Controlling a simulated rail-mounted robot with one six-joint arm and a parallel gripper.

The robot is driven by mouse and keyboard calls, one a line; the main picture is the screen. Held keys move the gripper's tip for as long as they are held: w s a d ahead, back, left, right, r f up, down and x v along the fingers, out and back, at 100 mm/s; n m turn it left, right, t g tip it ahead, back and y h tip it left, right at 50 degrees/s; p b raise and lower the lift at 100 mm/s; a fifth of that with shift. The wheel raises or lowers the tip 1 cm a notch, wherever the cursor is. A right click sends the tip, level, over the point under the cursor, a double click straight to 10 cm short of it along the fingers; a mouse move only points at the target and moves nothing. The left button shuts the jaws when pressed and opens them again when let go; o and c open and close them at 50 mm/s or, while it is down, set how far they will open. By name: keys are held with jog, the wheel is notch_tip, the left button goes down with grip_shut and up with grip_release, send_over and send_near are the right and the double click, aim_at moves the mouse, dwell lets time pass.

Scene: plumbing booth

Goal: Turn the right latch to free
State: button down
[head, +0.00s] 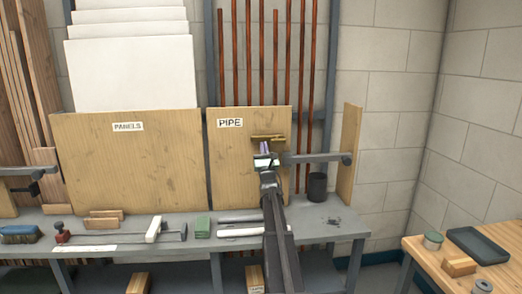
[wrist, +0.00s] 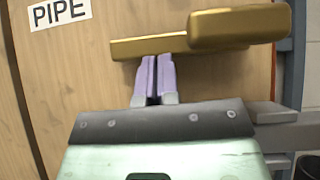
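A brass latch (head: 268,137) is mounted on the right-hand wooden panel (head: 228,160) marked PIPE, near its right edge. In the wrist view the latch has a long flat bar (wrist: 125,48) and a thicker brass block (wrist: 240,28) overlapping its right end. The bar lies roughly level. My gripper (head: 264,150) is in front of the panel just below the latch. In the wrist view its two purple fingers (wrist: 154,62) are close together with a thin dark gap, their tips at the bar's lower edge. Nothing shows between them; whether they touch the bar I cannot tell.
A grey horizontal bar (head: 318,158) with a round end crosses right of the panel, above a dark cup (head: 317,186). Copper pipes (head: 303,60) stand behind. The grey bench (head: 345,228) holds several tools. A PANELS board (head: 125,160) stands left.

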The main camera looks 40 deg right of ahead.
jog(key=w+f+b+v, duration=0.2)
jog(key=b+v, duration=0.9)
jog(key=v, duration=0.1)
jog(key=shift+s+d+f+b, duration=0.2)
jog(key=shift+s+f+b, duration=0.1)
jog(key=shift+b, duration=0.1)
